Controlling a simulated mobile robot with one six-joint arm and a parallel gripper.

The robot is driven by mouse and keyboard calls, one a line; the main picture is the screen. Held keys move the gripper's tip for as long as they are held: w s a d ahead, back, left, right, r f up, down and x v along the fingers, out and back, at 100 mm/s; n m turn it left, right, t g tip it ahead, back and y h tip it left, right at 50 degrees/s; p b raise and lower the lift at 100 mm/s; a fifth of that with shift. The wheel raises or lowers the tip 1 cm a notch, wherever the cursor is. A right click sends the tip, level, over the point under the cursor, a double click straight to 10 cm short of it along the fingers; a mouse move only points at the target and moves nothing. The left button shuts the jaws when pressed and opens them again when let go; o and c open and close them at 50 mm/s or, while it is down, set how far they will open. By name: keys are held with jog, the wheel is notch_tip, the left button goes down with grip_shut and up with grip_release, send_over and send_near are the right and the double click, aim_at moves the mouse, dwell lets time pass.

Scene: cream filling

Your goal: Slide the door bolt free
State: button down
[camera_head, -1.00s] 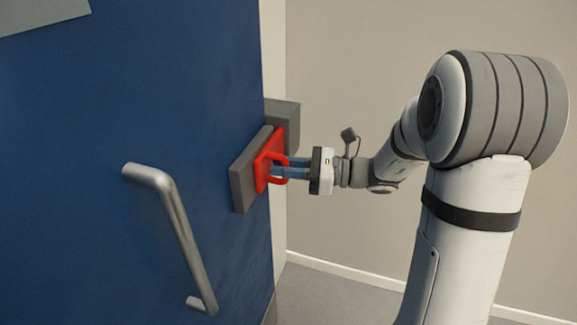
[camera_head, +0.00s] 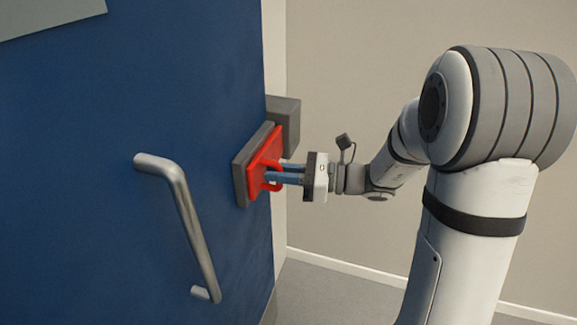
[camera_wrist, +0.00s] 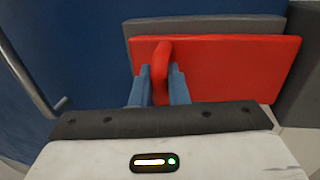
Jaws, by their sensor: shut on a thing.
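The red bolt (camera_head: 268,148) lies flat along a grey backing plate (camera_head: 240,178) on the blue door. Its red loop handle (camera_wrist: 163,65) stands out near the bolt's left end in the wrist view. My gripper (camera_head: 270,177) is shut on this handle, with one blue finger on each side of it. The bolt's right end (camera_wrist: 285,60) overlaps the grey block (camera_head: 284,112) in the wrist view; I cannot tell whether it is still engaged there. The fingertips are partly hidden by the handle and the gripper body.
A metal pull handle (camera_head: 183,210) stands out from the door (camera_head: 90,130) left of the bolt. A pale frame strip (camera_head: 274,50) and beige wall (camera_head: 370,60) lie to the right. The space between pull handle and bolt is clear.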

jog(key=c, duration=1.5)
grip_release()
jog(key=d, duration=0.5)
jog(key=s+d, duration=0.1)
jog(key=d, duration=0.1)
jog(key=shift+d, duration=0.4)
